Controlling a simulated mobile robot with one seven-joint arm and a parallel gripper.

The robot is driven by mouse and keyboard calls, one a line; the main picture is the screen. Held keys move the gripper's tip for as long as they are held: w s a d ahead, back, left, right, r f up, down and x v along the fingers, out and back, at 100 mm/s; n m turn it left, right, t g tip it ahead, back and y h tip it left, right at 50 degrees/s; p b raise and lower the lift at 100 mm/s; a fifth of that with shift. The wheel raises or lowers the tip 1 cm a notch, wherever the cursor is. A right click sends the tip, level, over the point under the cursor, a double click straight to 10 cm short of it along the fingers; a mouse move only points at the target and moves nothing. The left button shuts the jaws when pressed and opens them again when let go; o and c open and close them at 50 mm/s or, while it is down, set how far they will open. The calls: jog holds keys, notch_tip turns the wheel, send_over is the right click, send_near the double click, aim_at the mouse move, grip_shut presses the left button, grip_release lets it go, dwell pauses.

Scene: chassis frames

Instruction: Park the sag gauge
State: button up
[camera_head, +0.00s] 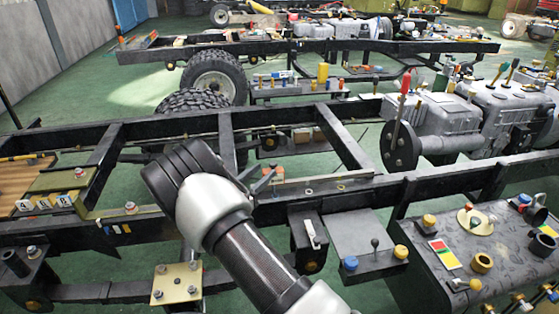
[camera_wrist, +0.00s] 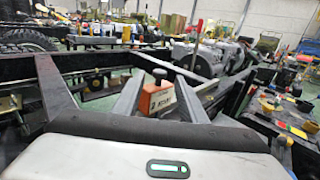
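I cannot tell for sure which thing is the sag gauge. In the head view my gripper (camera_head: 265,181) is over the near chassis rail (camera_head: 340,190), partly hidden by my own wrist.
A black disc (camera_head: 399,148) with a red-handled lever (camera_head: 405,82) stands right of my gripper by the grey gearbox (camera_head: 437,115). A patterned tank top (camera_head: 480,255) with small parts is at the lower right. Lettered tiles (camera_head: 45,203) lie at the left.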

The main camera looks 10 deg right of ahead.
jog(key=b+x, duration=0.1)
jog(key=x, duration=0.9)
jog(key=shift+w+d, duration=0.2)
grip_shut()
